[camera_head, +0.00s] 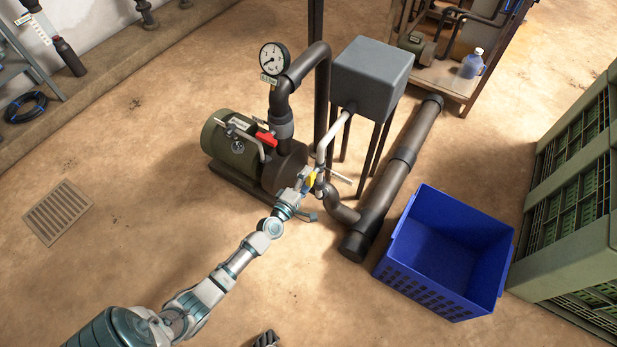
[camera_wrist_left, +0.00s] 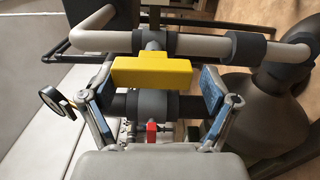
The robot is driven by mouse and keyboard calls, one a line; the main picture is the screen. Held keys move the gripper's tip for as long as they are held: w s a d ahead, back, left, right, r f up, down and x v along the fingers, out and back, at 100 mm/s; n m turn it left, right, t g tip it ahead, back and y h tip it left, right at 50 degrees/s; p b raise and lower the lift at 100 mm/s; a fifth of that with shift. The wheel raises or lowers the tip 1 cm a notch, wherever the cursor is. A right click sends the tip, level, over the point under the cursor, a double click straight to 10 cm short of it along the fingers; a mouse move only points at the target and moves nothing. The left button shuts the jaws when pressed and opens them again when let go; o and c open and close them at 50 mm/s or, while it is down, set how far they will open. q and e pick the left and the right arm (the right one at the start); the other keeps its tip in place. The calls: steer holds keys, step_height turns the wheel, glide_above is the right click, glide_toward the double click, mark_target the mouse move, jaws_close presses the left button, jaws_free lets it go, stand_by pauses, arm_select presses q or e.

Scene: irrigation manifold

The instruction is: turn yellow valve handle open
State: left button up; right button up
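The yellow valve handle (camera_wrist_left: 152,71) lies crosswise in the left wrist view, in front of a grey pipe fitting. It also shows small in the head view (camera_head: 310,182), at the pipe beside the pump. My left gripper (camera_wrist_left: 158,95) is open, with one finger at each side of the handle and visible gaps between. In the head view my left gripper (camera_head: 305,195) is at the valve, and its fingers partly cover the pipework there.
A green pump (camera_head: 232,150) with a red handle (camera_head: 265,138) stands left of the valve. A grey box (camera_head: 372,72) on legs is behind. A blue crate (camera_head: 437,290) and green crates (camera_head: 580,200) stand to the right. The floor at left is clear around a drain grate (camera_head: 58,212).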

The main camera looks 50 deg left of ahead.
arm_select(q)
steer(key=shift+r, duration=0.1)
steer(key=v, duration=1.2)
steer(key=shift+f, duration=0.3)
steer(key=shift+a, duration=0.15)
